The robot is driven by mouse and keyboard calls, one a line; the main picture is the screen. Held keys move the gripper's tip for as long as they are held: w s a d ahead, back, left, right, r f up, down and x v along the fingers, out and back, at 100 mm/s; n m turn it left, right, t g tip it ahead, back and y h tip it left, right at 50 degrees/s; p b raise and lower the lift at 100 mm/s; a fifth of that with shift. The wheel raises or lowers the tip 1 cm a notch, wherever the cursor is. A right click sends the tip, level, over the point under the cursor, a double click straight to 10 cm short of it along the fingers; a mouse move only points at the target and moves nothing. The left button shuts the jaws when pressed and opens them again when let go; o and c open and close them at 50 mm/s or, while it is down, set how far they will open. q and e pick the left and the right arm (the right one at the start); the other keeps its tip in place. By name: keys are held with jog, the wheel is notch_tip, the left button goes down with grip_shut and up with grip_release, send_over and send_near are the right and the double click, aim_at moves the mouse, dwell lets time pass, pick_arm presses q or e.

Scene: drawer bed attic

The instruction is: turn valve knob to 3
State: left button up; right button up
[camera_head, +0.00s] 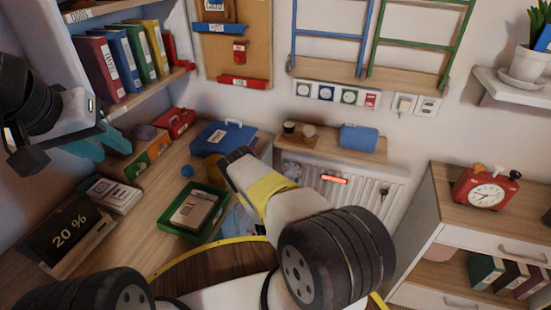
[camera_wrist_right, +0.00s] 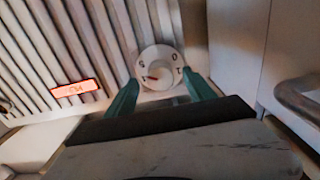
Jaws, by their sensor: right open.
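The valve knob (camera_wrist_right: 160,67) is white and round, with dark characters near its rim and a small red mark at its lower left. It shows in the right wrist view beside the radiator's ribs. My right gripper (camera_wrist_right: 161,92) is open, with one teal finger on each side of the knob's lower part. Whether the fingers touch it I cannot tell. In the head view my right arm hides this gripper. My left gripper (camera_head: 92,146) is at the left of the head view, above the desk and away from the knob; its jaw gap is unclear.
The white radiator (camera_head: 362,208) carries a glowing red label (camera_head: 333,179). A wooden shelf (camera_head: 350,151) is above it. A white cabinet (camera_head: 430,225) with a red clock (camera_head: 485,187) stands at the right. A green tray (camera_head: 176,229) lies on the desk at the left.

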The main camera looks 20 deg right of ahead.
aim_at(289, 178)
jog(key=shift+x, duration=2.2)
jog(key=c, duration=1.4)
jog(key=shift+o, duration=0.2)
